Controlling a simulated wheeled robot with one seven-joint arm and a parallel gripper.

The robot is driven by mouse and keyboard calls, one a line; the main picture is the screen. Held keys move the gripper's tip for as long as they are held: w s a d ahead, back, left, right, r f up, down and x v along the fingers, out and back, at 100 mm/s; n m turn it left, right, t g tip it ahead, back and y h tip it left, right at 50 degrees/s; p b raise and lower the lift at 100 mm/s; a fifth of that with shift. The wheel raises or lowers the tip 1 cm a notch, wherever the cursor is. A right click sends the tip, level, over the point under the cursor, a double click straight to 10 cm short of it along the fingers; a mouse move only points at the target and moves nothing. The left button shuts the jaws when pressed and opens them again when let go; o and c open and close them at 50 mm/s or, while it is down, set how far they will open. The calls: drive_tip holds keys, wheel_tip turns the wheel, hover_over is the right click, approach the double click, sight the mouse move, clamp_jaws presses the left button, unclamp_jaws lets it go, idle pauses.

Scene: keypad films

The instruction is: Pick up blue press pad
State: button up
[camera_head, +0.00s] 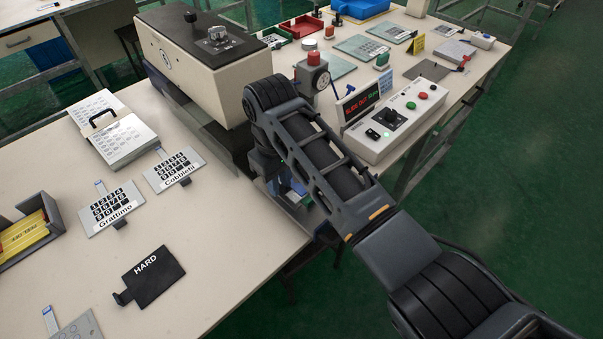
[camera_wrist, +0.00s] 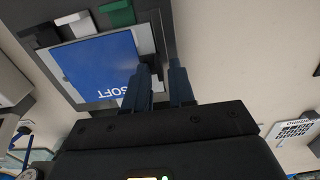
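The blue press pad (camera_wrist: 95,65) is a flat blue square lettered SOFT. In the wrist view it lies over a light grey plate (camera_wrist: 152,38), at the upper left. My gripper (camera_wrist: 162,70) is at the pad's right edge, its two dark fingers a narrow gap apart. What lies in that gap is too dark to tell, so a hold on the pad's edge is not clear. In the head view my gripper (camera_head: 285,185) is low beside the press (camera_head: 205,75), largely hidden by my arm.
A black pad marked HARD (camera_head: 153,277) lies on the near table. Keypad films marked Grattino (camera_head: 111,208) and Cobbletti (camera_head: 174,169) lie left of the press. A control box (camera_head: 395,122) stands right of my arm. A yellow-filled tray (camera_head: 25,230) is at far left.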

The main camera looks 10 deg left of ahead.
clamp_jaws()
idle(0.3)
